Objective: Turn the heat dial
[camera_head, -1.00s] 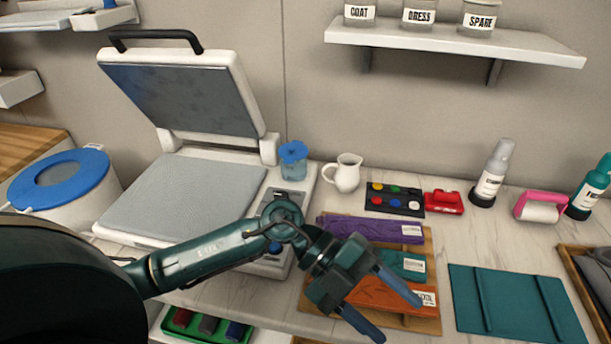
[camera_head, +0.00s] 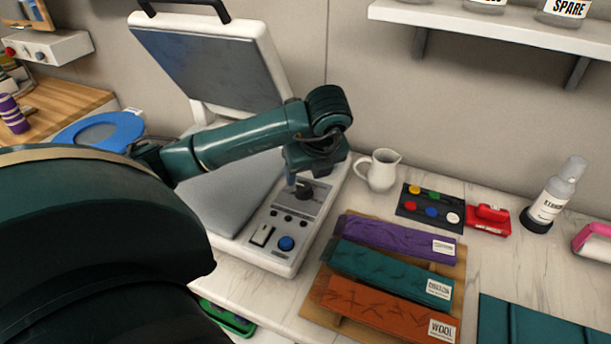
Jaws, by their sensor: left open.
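The heat press (camera_head: 302,258) stands on the counter with its lid raised. Its control panel holds a black dial (camera_head: 305,191) near the back, several small black buttons, a pale switch (camera_head: 262,235) and a blue round button (camera_head: 286,243) at the front. I cannot read a label on the dial. My left gripper (camera_head: 299,183) points down right over the black dial, jaws open. One bluish finger shows beside the dial; the other finger is mostly hidden, and I cannot tell whether they touch it. My right gripper is not in view.
A wooden board (camera_head: 315,300) with purple, teal and orange fabric strips lies right of the press. A white pitcher (camera_head: 378,169) stands close behind the gripper's right side. A paint palette, a red item and a spray bottle (camera_head: 555,195) stand farther right.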

